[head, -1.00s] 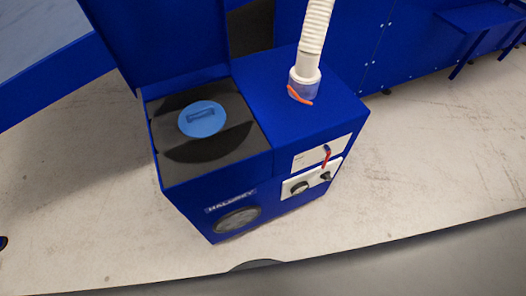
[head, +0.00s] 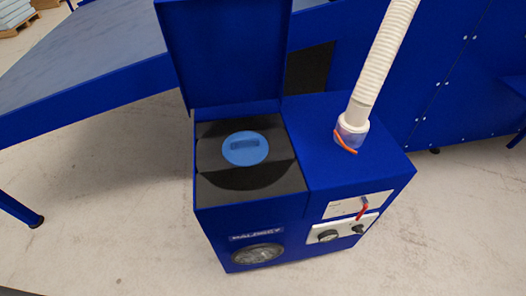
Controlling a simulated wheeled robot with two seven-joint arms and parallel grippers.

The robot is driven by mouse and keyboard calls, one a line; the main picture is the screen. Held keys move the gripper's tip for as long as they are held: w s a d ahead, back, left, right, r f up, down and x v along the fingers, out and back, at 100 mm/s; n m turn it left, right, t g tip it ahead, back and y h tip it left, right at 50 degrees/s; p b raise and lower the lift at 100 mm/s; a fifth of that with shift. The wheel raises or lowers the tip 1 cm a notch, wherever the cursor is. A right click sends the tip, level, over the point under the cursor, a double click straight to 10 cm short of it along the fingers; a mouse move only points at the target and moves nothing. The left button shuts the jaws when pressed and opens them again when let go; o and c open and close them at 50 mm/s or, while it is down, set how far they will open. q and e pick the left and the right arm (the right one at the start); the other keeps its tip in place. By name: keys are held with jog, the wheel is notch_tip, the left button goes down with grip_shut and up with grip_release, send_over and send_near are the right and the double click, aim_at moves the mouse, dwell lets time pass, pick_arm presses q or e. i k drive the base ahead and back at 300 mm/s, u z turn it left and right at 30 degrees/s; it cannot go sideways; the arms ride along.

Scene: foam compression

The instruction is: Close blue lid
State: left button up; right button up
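The blue lid (head: 222,55) stands open and upright at the back of the left part of a blue machine (head: 262,222). Below it, the opening shows a dark grey top (head: 250,183) with a lighter blue round cap (head: 245,148) that has a recessed handle. Neither of my grippers is in the head view, so their state and their place relative to the lid are not shown.
A white ribbed hose (head: 380,65) rises from the machine's right part. A knob panel (head: 342,230) with a red lever is on its front. A large blue table (head: 80,65) is at left, and a blue wall (head: 450,85) is behind. The floor in front is clear.

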aim_at(221, 52)
jog(key=z, duration=2.55)
jog(key=k, duration=0.55)
jog(key=u, duration=2.3)
